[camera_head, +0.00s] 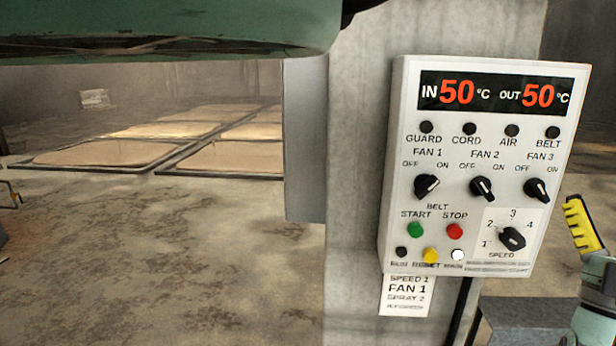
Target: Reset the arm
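At the right edge, a yellow, ribbed piece with a dark edge (582,225) shows above a pale teal and grey arm part. It appears to be a finger of my gripper; the rest is cut off by the frame, so I cannot tell if it is open or shut. It is to the right of the white control panel (398,235) and looks apart from it. No held object shows.
The panel has knobs, green and red buttons, and a display reading IN 50, OUT 50. A label (404,295) hangs below it. A concrete pillar (360,150) stands behind. Trays of grain (105,153) lie at left. A green hood (170,25) overhangs the top left.

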